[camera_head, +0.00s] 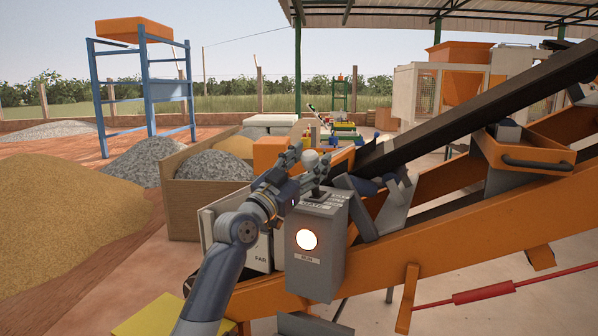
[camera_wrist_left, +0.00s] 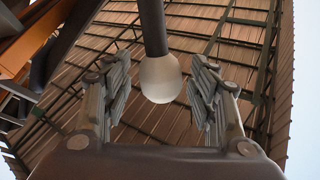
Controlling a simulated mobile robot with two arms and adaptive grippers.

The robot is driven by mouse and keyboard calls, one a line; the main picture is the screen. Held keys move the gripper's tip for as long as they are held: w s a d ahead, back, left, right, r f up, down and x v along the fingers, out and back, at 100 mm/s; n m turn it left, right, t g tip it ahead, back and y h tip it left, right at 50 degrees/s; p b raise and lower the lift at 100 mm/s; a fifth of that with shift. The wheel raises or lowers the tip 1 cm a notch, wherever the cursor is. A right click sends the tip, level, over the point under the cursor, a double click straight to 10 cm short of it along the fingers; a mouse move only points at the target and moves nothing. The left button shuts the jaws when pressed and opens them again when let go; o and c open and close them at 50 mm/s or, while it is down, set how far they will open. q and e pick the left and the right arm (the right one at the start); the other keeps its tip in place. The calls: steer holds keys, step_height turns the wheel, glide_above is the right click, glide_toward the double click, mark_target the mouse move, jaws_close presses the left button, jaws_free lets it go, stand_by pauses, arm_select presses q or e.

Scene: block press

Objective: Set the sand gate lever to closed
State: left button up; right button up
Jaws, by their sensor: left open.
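The sand gate lever has a pale round knob (camera_head: 311,157) on a dark stalk, standing on top of a grey control box (camera_head: 318,240) with a lit button. My left gripper (camera_head: 309,163) is at the lever with its fingers apart. In the left wrist view the knob (camera_wrist_left: 160,78) shows between the two open fingers (camera_wrist_left: 160,92), with a gap on each side. The label on the box top is partly covered, and I cannot read the lever's position from it. My right gripper is not in view.
An orange conveyor frame (camera_head: 455,222) with a dark belt (camera_head: 470,110) runs up to the right behind the box. A bin of gravel (camera_head: 213,166) and a sand pile (camera_head: 60,220) are at the left.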

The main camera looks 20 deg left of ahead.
arm_select(q)
steer(key=v, duration=1.2)
steer(key=shift+d, duration=0.1)
